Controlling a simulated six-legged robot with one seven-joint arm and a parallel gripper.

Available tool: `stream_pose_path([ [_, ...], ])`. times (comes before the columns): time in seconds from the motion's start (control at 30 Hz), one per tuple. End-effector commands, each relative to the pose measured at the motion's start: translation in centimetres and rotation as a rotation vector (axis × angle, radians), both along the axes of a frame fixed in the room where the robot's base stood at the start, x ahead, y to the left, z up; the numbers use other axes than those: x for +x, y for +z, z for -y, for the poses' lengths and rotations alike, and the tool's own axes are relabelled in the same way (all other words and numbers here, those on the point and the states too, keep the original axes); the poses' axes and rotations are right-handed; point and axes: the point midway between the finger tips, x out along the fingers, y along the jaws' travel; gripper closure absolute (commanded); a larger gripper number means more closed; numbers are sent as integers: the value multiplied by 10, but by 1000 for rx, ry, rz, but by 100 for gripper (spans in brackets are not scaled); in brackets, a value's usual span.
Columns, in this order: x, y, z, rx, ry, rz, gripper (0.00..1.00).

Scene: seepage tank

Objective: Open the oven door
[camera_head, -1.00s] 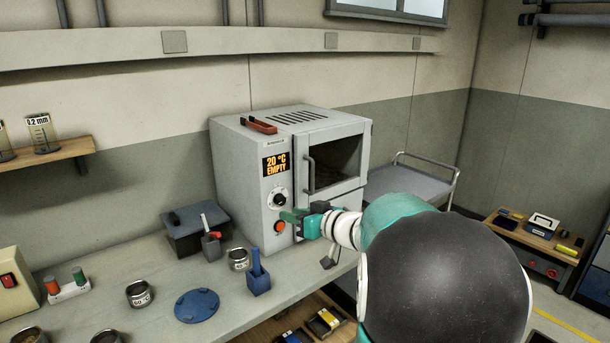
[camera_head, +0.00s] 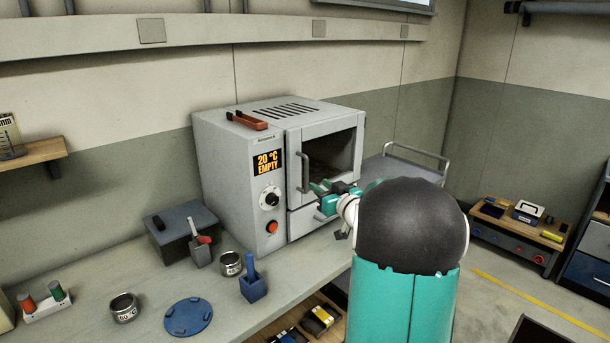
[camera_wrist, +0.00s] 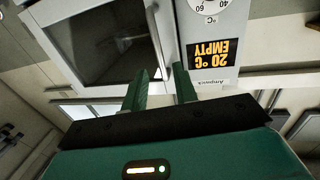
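The oven (camera_head: 228,175) is a grey box on the bench, with a "20 °C EMPTY" display. Its door (camera_head: 325,126) has a dark window and looks shut. The upright bar handle (camera_head: 305,170) is on the door's left side. My gripper (camera_head: 317,187) is at the lower part of the handle. In the wrist view my gripper (camera_wrist: 161,72) has its fingers apart, one on each side of the handle's line. The handle (camera_wrist: 153,25) shows there with the door (camera_wrist: 98,84) and upside-down display (camera_wrist: 211,50). Whether the fingers touch the handle cannot be told.
Red-handled tongs (camera_head: 247,120) lie on the oven. A grey cart (camera_head: 400,170) stands right of the oven.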

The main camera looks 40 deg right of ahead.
Motion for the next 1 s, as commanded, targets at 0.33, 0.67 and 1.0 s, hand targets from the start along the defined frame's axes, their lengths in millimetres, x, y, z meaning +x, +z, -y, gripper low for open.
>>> stream_pose_path([
  [0.33, 68, 0, 13, 0, -1, 1, 71],
  [0.67, 96, 0, 17, 0, -3, 0, 71],
  [1.0, 96, 1, 17, 0, -3, 0, 99],
])
